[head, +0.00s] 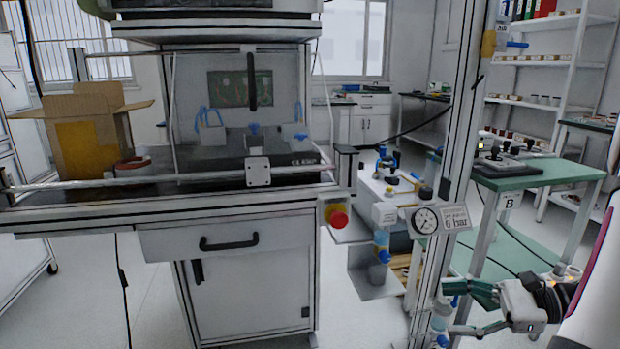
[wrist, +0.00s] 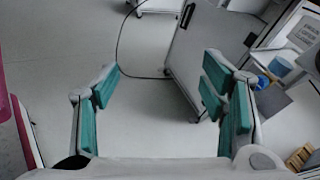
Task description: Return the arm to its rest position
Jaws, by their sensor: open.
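My gripper (head: 468,310) is at the lower right of the head view, beside the aluminium post and below the pressure gauge. Its teal-padded fingers point left. Part of my arm shows at the right edge of the head view.
A workbench (head: 190,221) with a drawer cabinet stands at left and centre. A red emergency button (head: 338,217) and a pressure gauge (head: 425,221) are near the post (head: 455,130). A green-topped table (head: 540,173) stands at right.

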